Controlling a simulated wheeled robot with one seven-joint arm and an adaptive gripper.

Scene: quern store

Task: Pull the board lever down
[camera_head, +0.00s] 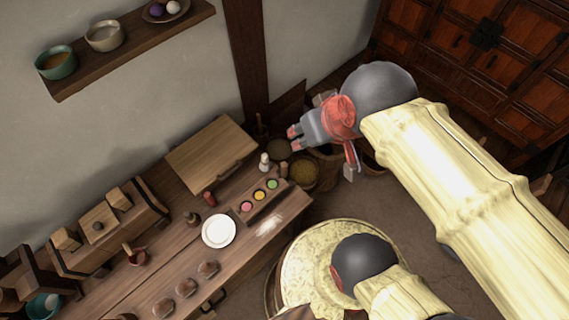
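My gripper (295,138) is in the upper middle of the head view, beyond the end of my pale arm. It points left and seems to hang above the right end of the wooden workbench. Its fingertips look small and close together, and I cannot tell how far apart they are. I see nothing clearly held. A narrow board (262,199) with pink, yellow and green round spots lies on the bench below and left of the gripper. A small red upright piece (209,198) stands near the board's left end. I cannot tell which part is the lever.
A flat wooden panel (210,153) lies at the back of the bench. A white plate (218,231) and several brown lumps (187,287) are nearer. Bowls of grain (303,174) stand past the bench. A large pale round stone (300,270) is at bottom centre. A wall shelf (130,50) holds bowls.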

